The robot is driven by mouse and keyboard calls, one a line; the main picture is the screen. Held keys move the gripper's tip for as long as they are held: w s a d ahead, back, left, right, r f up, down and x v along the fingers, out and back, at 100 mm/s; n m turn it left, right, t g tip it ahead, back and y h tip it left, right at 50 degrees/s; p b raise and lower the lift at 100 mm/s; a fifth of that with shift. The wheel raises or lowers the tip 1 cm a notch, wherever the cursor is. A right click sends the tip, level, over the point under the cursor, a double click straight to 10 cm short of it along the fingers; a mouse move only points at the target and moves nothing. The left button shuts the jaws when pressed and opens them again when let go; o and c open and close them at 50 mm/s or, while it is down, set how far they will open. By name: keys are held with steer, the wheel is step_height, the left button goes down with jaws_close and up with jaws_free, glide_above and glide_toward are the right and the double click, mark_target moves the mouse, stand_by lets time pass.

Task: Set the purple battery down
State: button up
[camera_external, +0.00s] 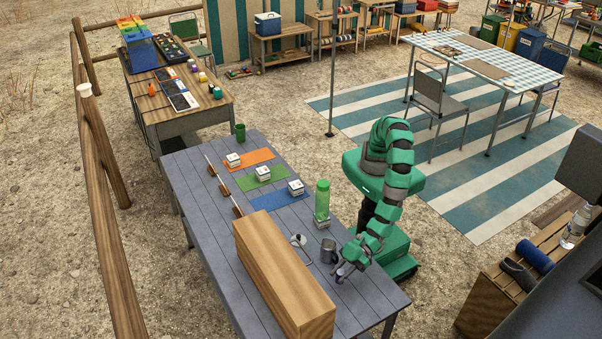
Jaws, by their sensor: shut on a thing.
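My gripper (341,277) reaches down over the near right part of the grey plank table (187,183). It is shut on a small purple thing, the purple battery (345,269), which shows only partly between the jaws. The battery is low over the table top, close to the right end of the long wooden box. I cannot tell whether it touches the table.
A grey mug (328,252) stands just behind my gripper. A green bottle (322,200) is farther back. The long wooden box (270,262) lies to the left. Orange (258,156), green (244,181) and blue (268,201) mats lie farther away, with white blocks on or beside them.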

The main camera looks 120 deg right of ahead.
steer(key=shift+f+b, duration=1.75)
steer(key=shift+f, duration=0.1)
steer(key=shift+a+r, duration=0.1)
steer(key=o, duration=1.1)
steer(key=shift+c, duration=0.2)
steer(key=p+v, duration=0.1)
steer(key=v, duration=1.1)
steer(key=shift+p, duration=0.3)
steer(key=shift+r, duration=0.1)
